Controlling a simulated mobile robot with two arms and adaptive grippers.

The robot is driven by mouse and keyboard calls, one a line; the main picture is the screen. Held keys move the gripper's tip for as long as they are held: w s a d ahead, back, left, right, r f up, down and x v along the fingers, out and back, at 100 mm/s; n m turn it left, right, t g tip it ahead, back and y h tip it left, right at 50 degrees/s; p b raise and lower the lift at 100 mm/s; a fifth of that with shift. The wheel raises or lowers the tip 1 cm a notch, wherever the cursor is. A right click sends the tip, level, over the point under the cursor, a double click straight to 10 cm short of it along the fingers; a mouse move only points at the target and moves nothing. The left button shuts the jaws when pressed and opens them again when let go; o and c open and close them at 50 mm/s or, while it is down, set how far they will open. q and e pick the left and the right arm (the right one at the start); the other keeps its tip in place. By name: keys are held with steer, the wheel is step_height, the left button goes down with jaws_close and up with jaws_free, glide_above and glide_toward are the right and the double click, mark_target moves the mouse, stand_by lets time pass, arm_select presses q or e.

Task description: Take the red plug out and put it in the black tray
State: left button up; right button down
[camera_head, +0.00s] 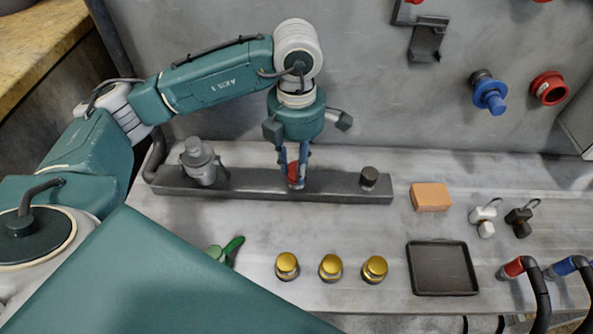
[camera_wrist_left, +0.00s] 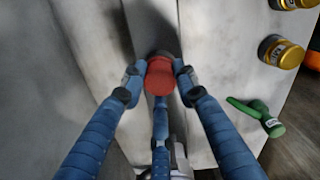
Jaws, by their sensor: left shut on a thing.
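The red plug (camera_head: 294,173) is at the middle of the long dark grey bar on the table in the head view. It also shows in the left wrist view (camera_wrist_left: 160,76), between blue fingers. My left gripper (camera_head: 294,180) points down and is shut on the red plug; it shows in the left wrist view too (camera_wrist_left: 158,80). Whether the plug is still seated in the bar (camera_head: 240,182) cannot be told, since the fingers cover its lower part. The black tray (camera_head: 442,268) lies empty at the right front of the table. My right gripper is not in view.
A grey fitting (camera_head: 199,162) and a dark plug (camera_head: 369,177) stand on the bar. An orange block (camera_head: 431,197), a white padlock (camera_head: 484,217) and a black padlock (camera_head: 519,219) lie to the right. Gold-topped jars (camera_head: 331,267) stand in front, left of the tray.

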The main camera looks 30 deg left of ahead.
arm_select(q)
steer(key=n, duration=0.4)
steer(key=o, duration=1.2)
steer(key=shift+o, duration=0.2)
steer(key=shift+c, duration=0.4)
